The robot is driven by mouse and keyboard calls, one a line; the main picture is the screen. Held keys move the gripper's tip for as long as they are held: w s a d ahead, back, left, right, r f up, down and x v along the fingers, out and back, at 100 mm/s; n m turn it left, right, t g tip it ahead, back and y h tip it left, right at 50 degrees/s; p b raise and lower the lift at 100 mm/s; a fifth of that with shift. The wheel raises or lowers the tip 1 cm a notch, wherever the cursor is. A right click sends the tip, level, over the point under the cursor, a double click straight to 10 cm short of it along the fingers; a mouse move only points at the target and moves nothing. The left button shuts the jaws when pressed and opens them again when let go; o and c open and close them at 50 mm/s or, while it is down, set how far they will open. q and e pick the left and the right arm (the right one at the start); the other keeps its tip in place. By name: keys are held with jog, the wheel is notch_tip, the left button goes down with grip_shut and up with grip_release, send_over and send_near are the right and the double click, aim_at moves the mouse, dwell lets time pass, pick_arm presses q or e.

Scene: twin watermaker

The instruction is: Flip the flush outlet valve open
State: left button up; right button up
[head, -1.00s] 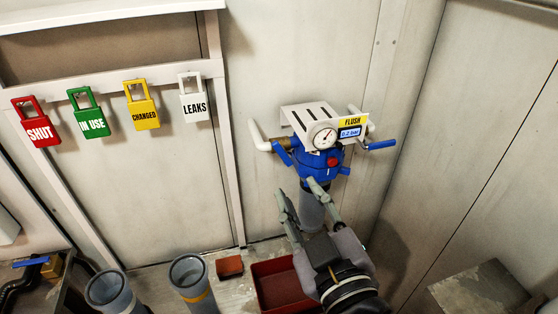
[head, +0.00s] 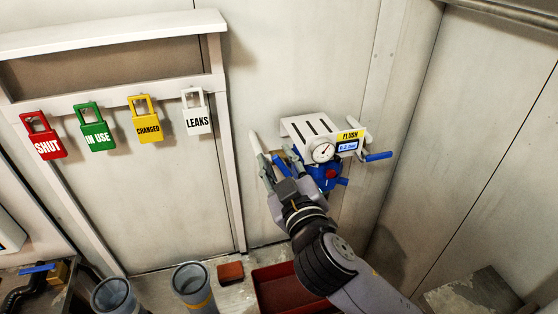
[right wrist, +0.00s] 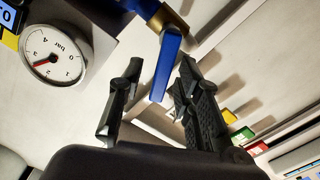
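The flush unit has a white slotted bracket (head: 309,128), a round gauge (head: 323,152) and a blue housing (head: 327,176) on the back wall. A blue lever (head: 379,156) sticks out at its right. Another blue lever, at its left, is mostly hidden by my right gripper (head: 277,164) in the head view. In the right wrist view this blue lever (right wrist: 166,66) hangs from a brass fitting (right wrist: 169,20), between the fingers of my right gripper (right wrist: 160,85). The fingers are open, with gaps visible beside the lever. My left gripper is not in view.
Red, green, yellow and white padlock-shaped tags (head: 93,133) hang on a rail at left. Grey open cylinders (head: 190,284) and a red tray (head: 282,290) stand below. The right wall is close to the unit; a grey block (head: 480,292) sits lower right.

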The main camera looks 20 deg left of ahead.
jog(key=shift+c, duration=0.3)
grip_shut()
dwell(0.4)
jog(key=n, duration=0.1)
jog(key=n+p, duration=0.1)
jog(key=shift+s+a+f+n, duration=0.25)
jog(key=shift+a+n, duration=0.1)
jog(key=shift+n, duration=0.05)
jog(key=shift+s+a+f+n+p, duration=0.15)
jog(key=shift+f+n+p, duration=0.45)
jog(key=shift+n, duration=0.95)
jog(key=shift+s+a+f+n+p, duration=0.15)
jog(key=shift+f+n+p, duration=0.25)
jog(key=shift+n+p, duration=0.8)
jog(key=shift+s+a+f+n+p, duration=0.15)
jog(key=shift+f+n+p, duration=0.3)
jog(key=shift+n, duration=1.4)
jog(key=shift+w+f, duration=0.1)
jog(key=shift+f, duration=0.05)
